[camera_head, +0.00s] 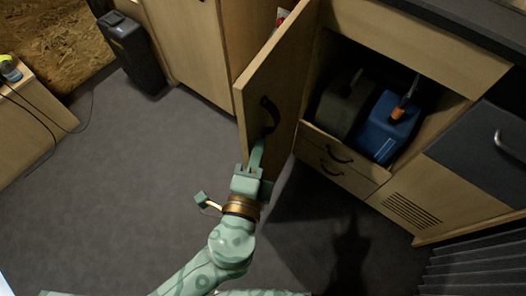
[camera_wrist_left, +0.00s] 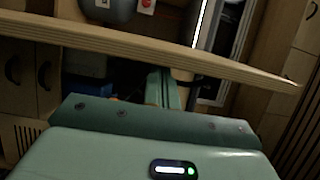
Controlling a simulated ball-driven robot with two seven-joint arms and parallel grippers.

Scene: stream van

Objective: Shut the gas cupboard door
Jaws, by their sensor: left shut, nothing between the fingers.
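The gas cupboard door (camera_head: 275,78) is a pale wooden panel standing open, swung out from the cupboards in the head view. It has a dark curved handle (camera_head: 268,114) on the face towards me. My left gripper (camera_head: 258,150) is shut and empty, with its fingertips just below that handle, at or very near the door face. I cannot tell whether they touch. In the left wrist view the door's edge (camera_wrist_left: 130,43) crosses the picture, and my shut fingers (camera_wrist_left: 165,88) reach towards it, their tips partly hidden by it. My right gripper is not in view.
An open compartment right of the door holds a dark canister (camera_head: 343,100) and a blue canister (camera_head: 388,125). A black case (camera_head: 133,52) stands at the left back. Grey floor (camera_head: 130,150) is clear left of my arm.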

